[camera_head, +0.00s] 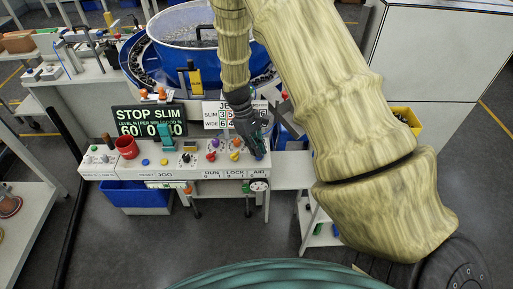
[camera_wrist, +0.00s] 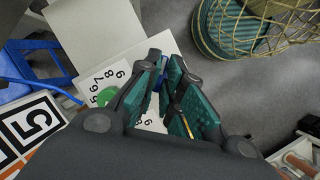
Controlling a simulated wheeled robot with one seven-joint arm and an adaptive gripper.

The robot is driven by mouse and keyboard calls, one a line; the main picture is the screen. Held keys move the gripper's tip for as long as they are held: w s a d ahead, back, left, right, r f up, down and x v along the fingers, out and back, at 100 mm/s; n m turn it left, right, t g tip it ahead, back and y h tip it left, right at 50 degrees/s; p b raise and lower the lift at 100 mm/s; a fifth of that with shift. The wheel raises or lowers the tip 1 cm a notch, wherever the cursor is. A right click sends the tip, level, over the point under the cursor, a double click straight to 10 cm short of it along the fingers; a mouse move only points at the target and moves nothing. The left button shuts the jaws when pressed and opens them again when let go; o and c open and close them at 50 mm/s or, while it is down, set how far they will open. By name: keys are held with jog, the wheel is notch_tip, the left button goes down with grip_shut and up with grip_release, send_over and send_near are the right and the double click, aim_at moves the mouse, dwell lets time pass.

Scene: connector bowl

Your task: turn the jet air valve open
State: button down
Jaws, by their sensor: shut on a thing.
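My gripper (camera_head: 258,150) reaches down to the right end of the white control panel (camera_head: 221,164), above the "AIR" label. In the wrist view its teal-padded fingers (camera_wrist: 166,75) are closed around a small blue part, which I take to be the jet air valve handle (camera_wrist: 163,84). The fingers hide most of the valve, so its body and turn angle cannot be told. A yellowish strip shows between the pads lower down. Beside the fingers are number markings and a green round knob (camera_wrist: 107,97).
A large blue-rimmed bowl (camera_head: 190,25) stands behind. A round gauge (camera_head: 259,186) is on the panel's front below my gripper. A blue bin (camera_head: 135,196) is under the panel.

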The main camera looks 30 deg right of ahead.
jog(key=shift+m, duration=0.4)
jog(key=c, duration=1.6)
grip_release()
jog(key=shift+o, duration=0.2)
jog(key=shift+w+r, duration=0.1)
jog(key=d+v, duration=0.1)
jog(key=v, duration=1)
jog(key=shift+w+a+r, duration=0.25)
jog(key=shift+a+r, duration=0.1)
jog(key=shift+a, duration=0.05)
